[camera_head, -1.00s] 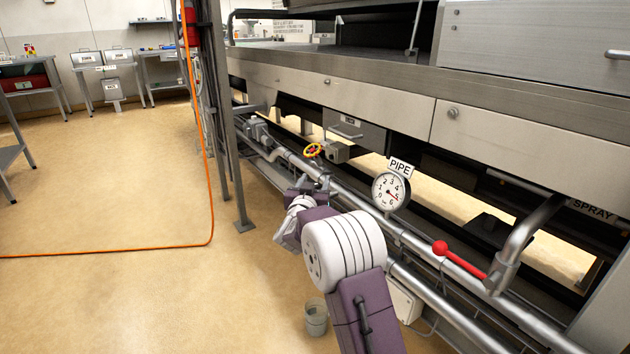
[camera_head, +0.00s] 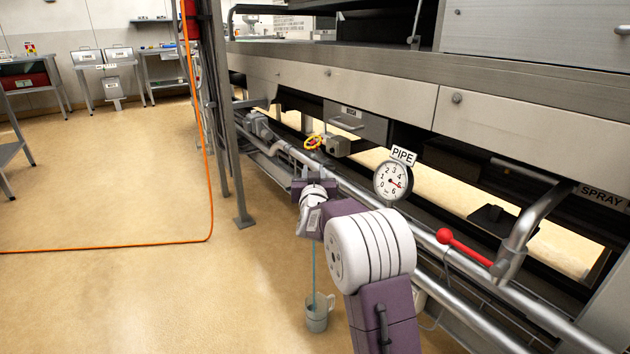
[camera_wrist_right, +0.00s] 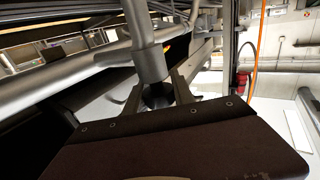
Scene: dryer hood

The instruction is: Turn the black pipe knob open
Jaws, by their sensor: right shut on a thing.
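My right gripper (camera_head: 316,180) is at the pipe run in the head view, below the yellow and red handwheel. In the right wrist view its two fingers (camera_wrist_right: 157,90) stand on either side of a small black knob (camera_wrist_right: 157,97) under a grey vertical pipe and are shut on it. In the head view the knob is hidden by my wrist. A thin bluish stream (camera_head: 314,262) falls below the wrist into a grey mug (camera_head: 318,314) on the floor. My left gripper is not in view.
A pressure gauge (camera_head: 392,181) under a PIPE sign (camera_head: 404,156) stands right of my gripper. A red-handled lever (camera_head: 463,247) is on the pipe further right. An orange hose (camera_head: 207,190) hangs by the frame post at left.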

